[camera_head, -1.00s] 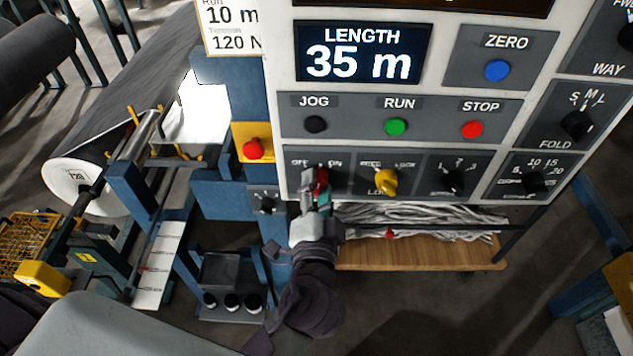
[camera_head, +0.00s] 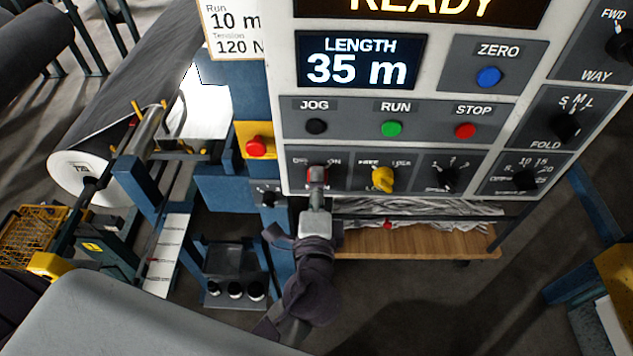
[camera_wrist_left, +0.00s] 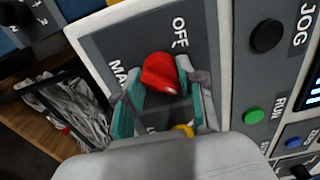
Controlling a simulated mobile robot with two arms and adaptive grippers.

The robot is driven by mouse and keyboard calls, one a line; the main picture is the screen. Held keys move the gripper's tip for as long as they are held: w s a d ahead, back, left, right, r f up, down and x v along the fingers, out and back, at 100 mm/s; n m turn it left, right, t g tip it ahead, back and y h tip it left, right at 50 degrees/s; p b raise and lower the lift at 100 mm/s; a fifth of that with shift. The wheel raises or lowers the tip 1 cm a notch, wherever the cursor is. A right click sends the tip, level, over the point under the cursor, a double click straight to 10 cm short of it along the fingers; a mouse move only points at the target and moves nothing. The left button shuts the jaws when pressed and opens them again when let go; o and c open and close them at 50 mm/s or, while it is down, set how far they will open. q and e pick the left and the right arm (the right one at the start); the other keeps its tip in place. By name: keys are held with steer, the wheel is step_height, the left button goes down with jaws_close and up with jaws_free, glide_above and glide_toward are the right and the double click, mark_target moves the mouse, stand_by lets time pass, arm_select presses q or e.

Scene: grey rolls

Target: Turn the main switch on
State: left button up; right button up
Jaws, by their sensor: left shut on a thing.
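The main switch is a red rotary knob (camera_wrist_left: 160,73) on the grey panel, with an OFF label beside it in the left wrist view. In the head view it is the leftmost control of the bottom row, under OFF and ON labels, and mostly hidden by my left gripper (camera_head: 317,181). The left gripper, also in the left wrist view (camera_wrist_left: 158,86), is shut on the red knob, with a teal-padded finger on each side. I cannot tell exactly which label the knob points to. My right gripper is not in view.
A yellow knob (camera_head: 383,179) sits just right of the switch. Above are black JOG (camera_head: 317,126), green RUN (camera_head: 392,128) and red STOP (camera_head: 465,130) buttons. A red button on a yellow box (camera_head: 256,146) is left of the panel. The display (camera_head: 430,5) reads READY.

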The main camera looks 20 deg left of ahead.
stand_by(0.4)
arm_select(q)
steer(key=o, duration=1.2)
steer(key=shift+c, duration=0.2)
steer(key=shift+s, duration=0.1)
steer(key=v, duration=1.1)
steer(key=shift+s+d, duration=0.2)
steer(key=shift+s, duration=0.15)
